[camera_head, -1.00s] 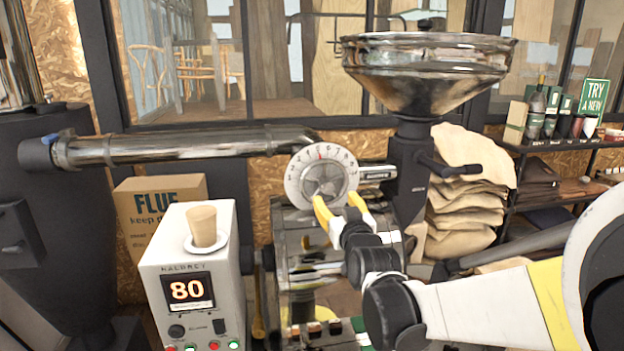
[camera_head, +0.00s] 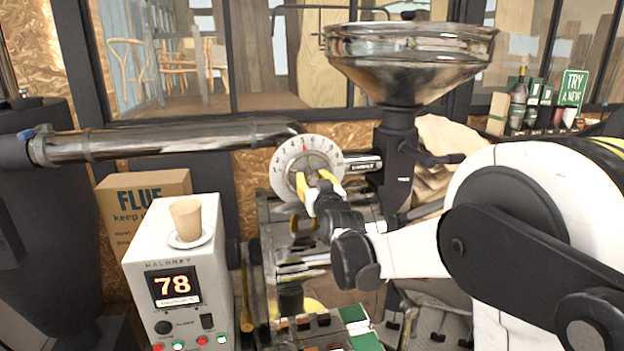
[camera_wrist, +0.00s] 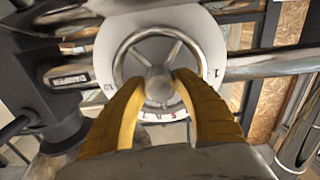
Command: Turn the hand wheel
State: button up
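The hand wheel (camera_head: 312,160) is a small metal spoked wheel on a round white dial (camera_head: 287,157) with numbers, at the end of the horizontal pipe. It also shows in the wrist view as a bright rim with spokes and a central hub (camera_wrist: 159,88). My gripper (camera_head: 312,182) is in front of the wheel's lower part, its yellow fingers pointing at it. In the wrist view my gripper (camera_wrist: 161,78) has its fingertips apart, one on each side of the hub, over the lower spokes. I cannot tell whether the fingers touch the wheel.
A white control box (camera_head: 182,270) reading 78, with a cup (camera_head: 187,218) on top, stands left of the wheel. A metal hopper (camera_head: 408,60) stands to the upper right. A horizontal pipe (camera_head: 170,139) runs left. A cardboard box (camera_head: 140,200) is behind the control box.

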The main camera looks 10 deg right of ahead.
grip_shut()
jog(key=shift+m, duration=0.4)
jog(key=m, duration=0.2)
jog(key=shift+m+b, duration=0.4)
jog(key=m, duration=0.4)
jog(key=shift+d+m+b, duration=0.1)
jog(key=shift+m+b, duration=0.2)
jog(key=shift+b, duration=0.05)
jog(key=m, duration=0.5)
jog(key=shift+b, duration=0.3)
jog(key=m, duration=0.4)
jog(key=shift+m, duration=0.3)
